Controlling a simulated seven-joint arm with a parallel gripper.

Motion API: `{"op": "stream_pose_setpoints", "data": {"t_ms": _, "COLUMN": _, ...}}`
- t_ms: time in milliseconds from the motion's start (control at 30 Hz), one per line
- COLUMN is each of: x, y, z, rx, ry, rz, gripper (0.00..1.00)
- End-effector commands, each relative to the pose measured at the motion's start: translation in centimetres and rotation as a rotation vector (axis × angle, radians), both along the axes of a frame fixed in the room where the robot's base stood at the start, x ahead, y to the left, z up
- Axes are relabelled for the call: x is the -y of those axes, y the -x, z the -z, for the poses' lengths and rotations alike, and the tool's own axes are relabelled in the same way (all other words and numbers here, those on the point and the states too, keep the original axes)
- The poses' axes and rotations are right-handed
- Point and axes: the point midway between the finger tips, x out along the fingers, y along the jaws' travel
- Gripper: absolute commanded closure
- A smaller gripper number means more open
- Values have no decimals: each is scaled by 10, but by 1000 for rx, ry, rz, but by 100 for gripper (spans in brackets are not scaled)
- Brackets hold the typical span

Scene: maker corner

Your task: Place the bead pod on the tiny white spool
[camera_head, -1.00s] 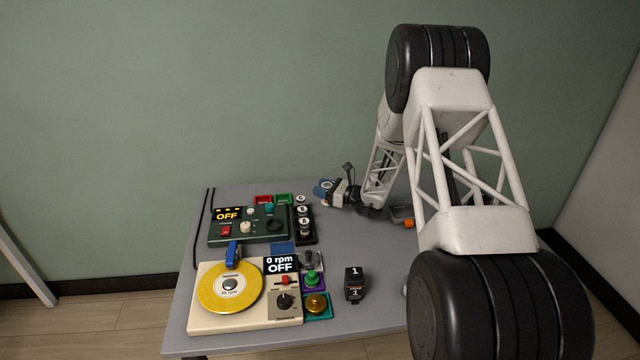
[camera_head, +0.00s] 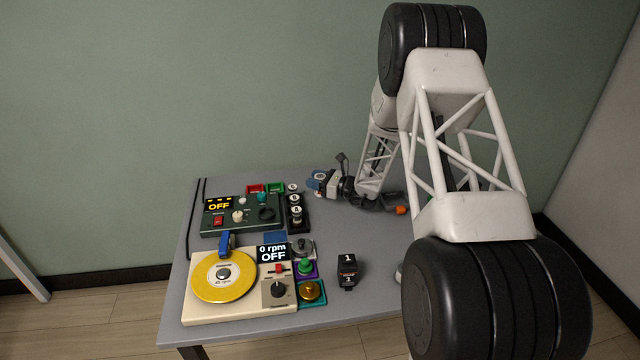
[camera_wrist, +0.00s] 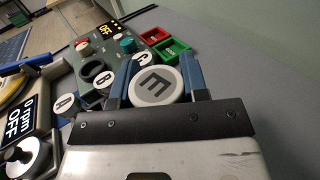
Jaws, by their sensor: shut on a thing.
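My gripper (camera_head: 317,182) is at the far side of the table, right of the red and green trays. The pod's lower part is hidden by the gripper. I cannot make out a tiny white spool for certain in either view.
A green panel (camera_head: 223,228) reading OFF stands left of the black pod rack (camera_head: 307,226). Red (camera_head: 256,188) and green (camera_head: 276,188) trays lie behind. A cream turntable (camera_head: 200,309) fills the front left. A black block (camera_head: 347,271) marked 1 stands front right.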

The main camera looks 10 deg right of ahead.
Motion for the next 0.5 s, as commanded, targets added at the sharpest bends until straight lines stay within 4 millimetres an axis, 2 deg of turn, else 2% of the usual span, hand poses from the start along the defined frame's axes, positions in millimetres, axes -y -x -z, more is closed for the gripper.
{"op": "stream_pose_setpoints", "data": {"t_ms": 267, "x": 3, "y": 2, "z": 0, "rx": 0, "ry": 0, "rz": 2, "gripper": 83}}
{"op": "stream_pose_setpoints", "data": {"t_ms": 500, "x": 23, "y": 23, "z": -3, "rx": -1, "ry": 6, "rz": 12, "gripper": 83}}
